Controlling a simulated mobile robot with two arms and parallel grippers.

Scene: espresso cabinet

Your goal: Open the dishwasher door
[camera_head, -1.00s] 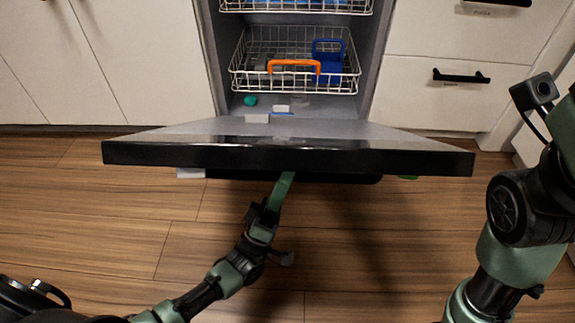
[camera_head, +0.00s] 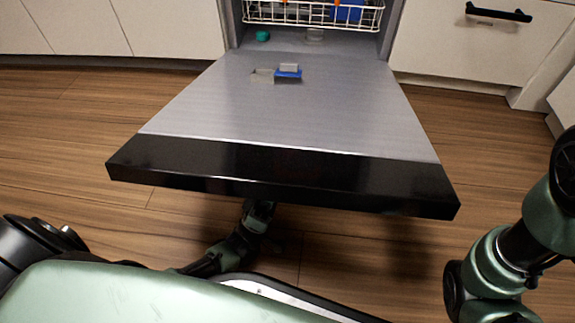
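The dishwasher door (camera_head: 290,110) is folded down and looks close to level, its grey inner face up and its black front edge (camera_head: 280,175) toward me. A small blue and grey fitting (camera_head: 289,70) sits on the inner face. My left arm reaches under the door near the middle of its front edge; its gripper is hidden beneath the door. On the right only part of my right arm shows, and its gripper is out of the picture.
A white wire rack (camera_head: 315,15) with a blue item (camera_head: 347,12) shows inside the dishwasher. White cabinets (camera_head: 165,28) stand left, and a drawer with a black handle (camera_head: 499,13) right. Wooden floor is free on both sides of the door.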

